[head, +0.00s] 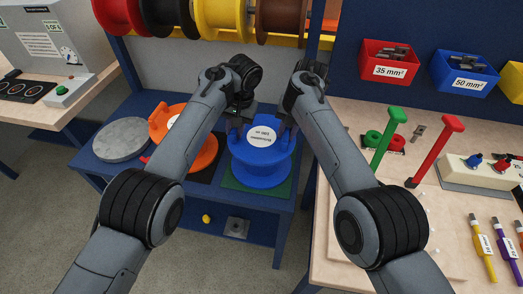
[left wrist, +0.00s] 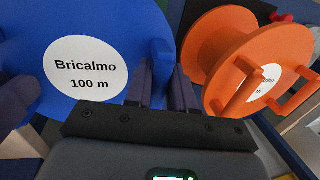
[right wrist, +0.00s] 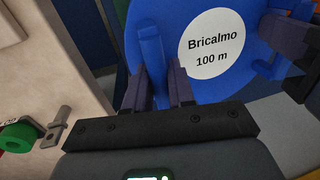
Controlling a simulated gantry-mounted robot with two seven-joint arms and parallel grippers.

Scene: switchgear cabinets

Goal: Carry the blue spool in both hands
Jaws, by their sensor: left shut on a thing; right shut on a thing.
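The blue spool (head: 262,170) stands upright with its white label facing up, over a green mat (head: 230,183) on the dark blue shelf. I cannot tell whether it touches the mat. My left gripper (head: 238,124) is shut on a handle at the spool's left side; in the left wrist view the fingers (left wrist: 163,88) close around that blue handle. My right gripper (head: 288,128) is shut on the handle at the right side; its fingers (right wrist: 157,90) show around it in the right wrist view. The spool (right wrist: 190,85) fills the middle there.
An orange spool (head: 205,155) stands left of the blue one, beside a grey round disc (head: 120,139). A wooden bench (head: 340,240) with green and red upright handles is close on the right. Several large spools hang on a rack above.

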